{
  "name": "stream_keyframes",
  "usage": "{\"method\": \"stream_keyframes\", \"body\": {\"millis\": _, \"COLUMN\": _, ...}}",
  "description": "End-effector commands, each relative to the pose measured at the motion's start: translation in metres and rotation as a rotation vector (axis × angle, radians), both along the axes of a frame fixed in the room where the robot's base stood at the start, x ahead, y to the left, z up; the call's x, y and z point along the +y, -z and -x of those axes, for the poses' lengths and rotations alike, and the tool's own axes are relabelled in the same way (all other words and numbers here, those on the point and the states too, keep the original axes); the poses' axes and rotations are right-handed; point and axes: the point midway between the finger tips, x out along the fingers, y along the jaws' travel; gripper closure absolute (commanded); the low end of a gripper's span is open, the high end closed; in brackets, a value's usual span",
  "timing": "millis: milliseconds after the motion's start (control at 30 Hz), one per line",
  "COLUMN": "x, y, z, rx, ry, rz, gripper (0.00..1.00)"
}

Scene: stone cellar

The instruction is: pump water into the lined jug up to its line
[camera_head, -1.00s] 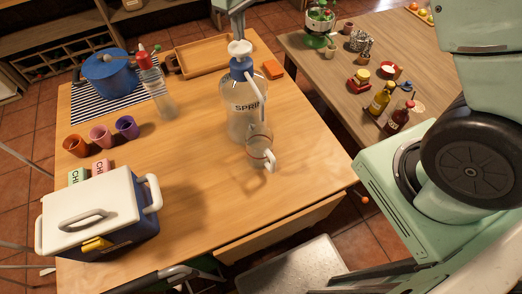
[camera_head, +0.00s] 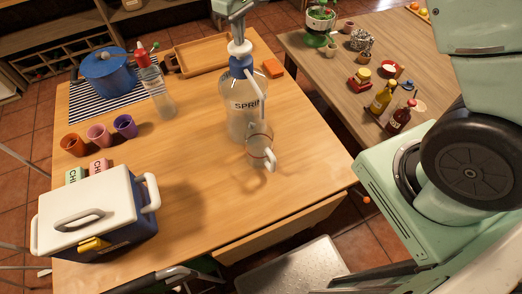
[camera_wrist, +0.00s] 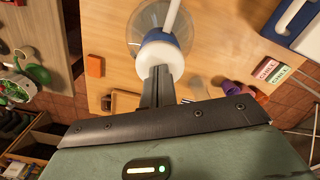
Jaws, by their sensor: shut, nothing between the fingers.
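The large clear pump bottle (camera_head: 238,118), lettered "SPRI…", stands upright on the wooden table. It has a blue collar (camera_head: 241,67), a white pump head (camera_head: 239,47) and a white spout slanting down toward the jug. The clear lined jug (camera_head: 258,150) stands close beside it under the spout, with a reddish line near its upper part. Its water level cannot be made out. My gripper (camera_head: 237,32) is shut and empty, fingers pointing down at the top of the pump head. The wrist view shows the fingertips (camera_wrist: 160,72) at the white head (camera_wrist: 162,60); touching or just above, I cannot tell.
A red-capped bottle (camera_head: 157,90), blue pot (camera_head: 106,72), wooden tray (camera_head: 205,60) and orange block (camera_head: 272,68) are behind or left. Several cups and a white-lidded cooler (camera_head: 90,212) are at left. The table front right of the cooler is clear.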

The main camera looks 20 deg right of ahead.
Motion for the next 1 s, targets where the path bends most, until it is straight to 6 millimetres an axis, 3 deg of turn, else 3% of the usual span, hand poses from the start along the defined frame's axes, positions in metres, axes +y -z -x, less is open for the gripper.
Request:
{"method": "stream_keyframes", "body": {"millis": 600, "x": 0.000, "y": 0.020, "z": 0.001, "rx": 0.003, "ry": 0.000, "rz": 0.001, "gripper": 1.00}}
{"method": "stream_keyframes", "body": {"millis": 1000, "x": 0.000, "y": 0.003, "z": 0.001, "rx": 0.003, "ry": 0.000, "rz": 0.001, "gripper": 1.00}}
